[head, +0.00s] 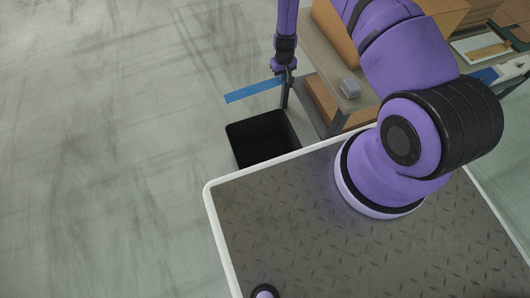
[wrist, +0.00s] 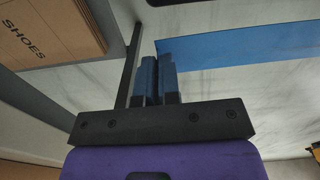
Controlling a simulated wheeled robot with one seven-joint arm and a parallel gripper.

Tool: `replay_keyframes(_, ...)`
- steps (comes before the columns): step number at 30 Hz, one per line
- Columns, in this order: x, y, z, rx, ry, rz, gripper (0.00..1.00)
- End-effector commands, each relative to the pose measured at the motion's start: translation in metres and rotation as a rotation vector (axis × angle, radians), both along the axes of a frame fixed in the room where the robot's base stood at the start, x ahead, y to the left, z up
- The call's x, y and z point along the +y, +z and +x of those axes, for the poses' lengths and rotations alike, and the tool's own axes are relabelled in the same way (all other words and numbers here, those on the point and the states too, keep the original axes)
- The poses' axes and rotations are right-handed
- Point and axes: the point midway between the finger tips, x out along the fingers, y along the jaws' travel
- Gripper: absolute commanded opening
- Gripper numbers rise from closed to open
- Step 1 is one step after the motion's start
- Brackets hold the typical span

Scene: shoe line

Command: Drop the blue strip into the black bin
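The blue strip (head: 252,91) sticks out to the left from my gripper (head: 288,76) in the head view, above the floor. In the wrist view the strip (wrist: 245,44) runs right from the fingertips. My gripper (wrist: 157,66) has its blue-padded fingers close together, shut on one end of the strip. The black bin (head: 240,150) stands open on the floor, just below the gripper and strip in the head picture. Its dark inside looks empty.
A box marked SHOES (wrist: 45,30) shows at left in the wrist view. Floor left of the bin is clear.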

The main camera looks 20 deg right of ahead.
Motion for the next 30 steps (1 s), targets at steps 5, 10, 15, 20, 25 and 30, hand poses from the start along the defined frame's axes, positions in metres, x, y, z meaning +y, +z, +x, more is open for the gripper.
replay_keyframes(5,-0.006,-0.077,-0.025,0.007,-0.014,0.008,0.00)
replay_keyframes(10,-0.008,-0.136,-0.051,0.006,-0.029,0.012,0.00)
replay_keyframes(15,-0.009,-0.173,-0.070,0.005,-0.041,0.013,0.00)
replay_keyframes(20,-0.008,-0.187,-0.077,0.004,-0.045,0.013,0.00)
replay_keyframes(25,-0.008,-0.199,-0.077,0.004,-0.044,0.013,0.00)
replay_keyframes(30,-0.008,-0.217,-0.078,0.005,-0.045,0.013,0.00)
